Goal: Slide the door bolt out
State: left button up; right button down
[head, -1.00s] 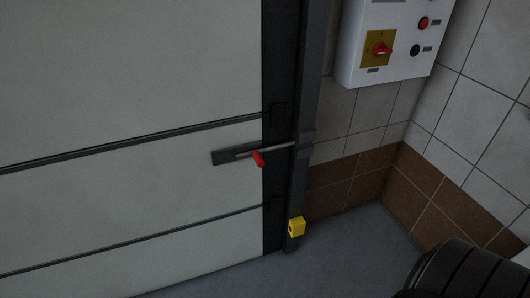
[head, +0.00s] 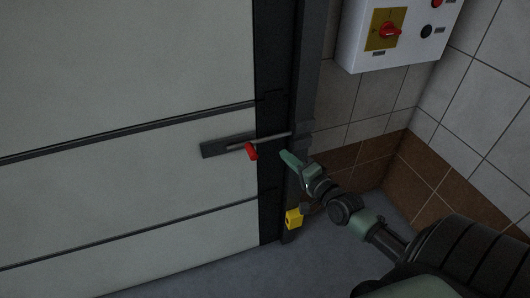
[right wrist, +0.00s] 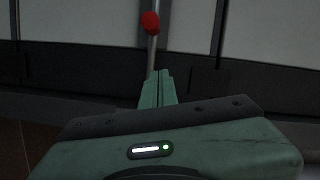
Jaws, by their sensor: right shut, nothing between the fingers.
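The door bolt (head: 266,140) is a thin grey rod on a dark plate (head: 215,149) on the pale door. Its right end reaches the dark door frame. Its red handle (head: 252,152) hangs down from the rod. My right gripper (head: 284,154) is green, with its fingers together and empty. Its tips are a little right of the red handle and apart from it. In the right wrist view the closed fingers (right wrist: 158,76) point toward the rod, and the red handle (right wrist: 150,23) lies beyond the tips. My left gripper is out of view.
A white control box (head: 396,32) with a red switch hangs on the tiled wall at the upper right. A yellow block (head: 294,219) sits low on the door frame. The grey floor (head: 225,277) in front of the door is clear.

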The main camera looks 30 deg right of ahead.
jog(key=w+a+f+p, duration=0.1)
jog(key=w+a, duration=0.2)
jog(key=w, duration=0.3)
jog(key=shift+w+a+f, duration=0.25)
jog(key=shift+w+a, duration=0.15)
jog(key=a+p, duration=0.1)
jog(key=a, duration=0.1)
jog(key=w+a+p, duration=0.1)
jog(key=a, duration=0.2)
jog(key=shift+w+a, duration=0.15)
jog(key=shift+a, duration=0.1)
jog(key=shift+a, duration=0.1)
jog(key=shift+p, duration=0.3)
